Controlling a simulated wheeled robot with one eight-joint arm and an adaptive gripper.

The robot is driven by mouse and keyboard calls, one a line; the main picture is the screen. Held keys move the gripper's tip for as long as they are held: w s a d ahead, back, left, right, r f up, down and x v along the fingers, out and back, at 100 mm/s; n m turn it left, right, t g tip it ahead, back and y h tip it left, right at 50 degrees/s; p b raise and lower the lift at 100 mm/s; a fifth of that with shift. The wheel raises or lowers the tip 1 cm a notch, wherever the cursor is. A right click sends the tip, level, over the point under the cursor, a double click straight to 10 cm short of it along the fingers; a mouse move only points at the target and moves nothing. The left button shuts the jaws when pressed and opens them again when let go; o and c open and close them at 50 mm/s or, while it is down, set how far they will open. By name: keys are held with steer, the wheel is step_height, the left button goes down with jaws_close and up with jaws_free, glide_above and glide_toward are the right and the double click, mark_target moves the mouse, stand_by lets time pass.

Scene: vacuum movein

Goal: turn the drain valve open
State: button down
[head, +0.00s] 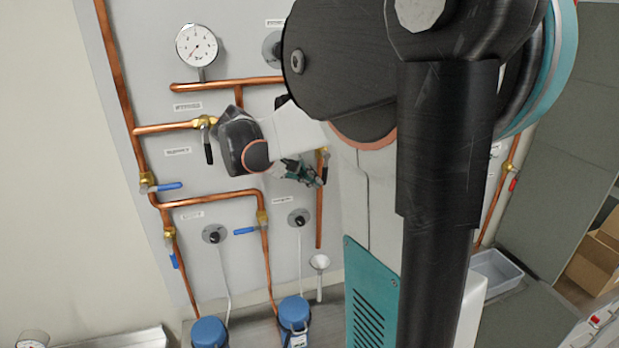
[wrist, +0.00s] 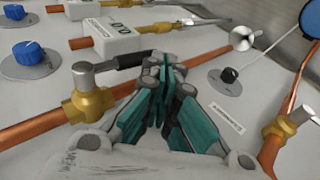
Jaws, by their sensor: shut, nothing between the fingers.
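The drain valve appears to be the brass valve (wrist: 90,103) on the copper pipe that runs toward a white funnel. Its black lever (wrist: 128,61) extends from a metal stem along the pipe's general direction. In the head view the valve (head: 322,156) is partly hidden by my arm. My gripper (wrist: 165,66) is shut and empty, with its teal fingertips beside the lever's free end. I cannot tell whether they touch it. In the head view my gripper (head: 308,176) is close to the panel, just left of the pipe.
The funnel (head: 320,262) is below the pipe. Another brass valve (wrist: 284,126) is at the right in the wrist view. Blue-handled valves (head: 168,186), a black knob (head: 299,217) and a gauge (head: 197,46) are nearby. Blue-topped containers (head: 294,312) stand below.

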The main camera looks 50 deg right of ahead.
steer(key=shift+r, duration=0.15)
steer(key=shift+r+p, duration=0.55)
steer(key=shift+r, duration=0.15)
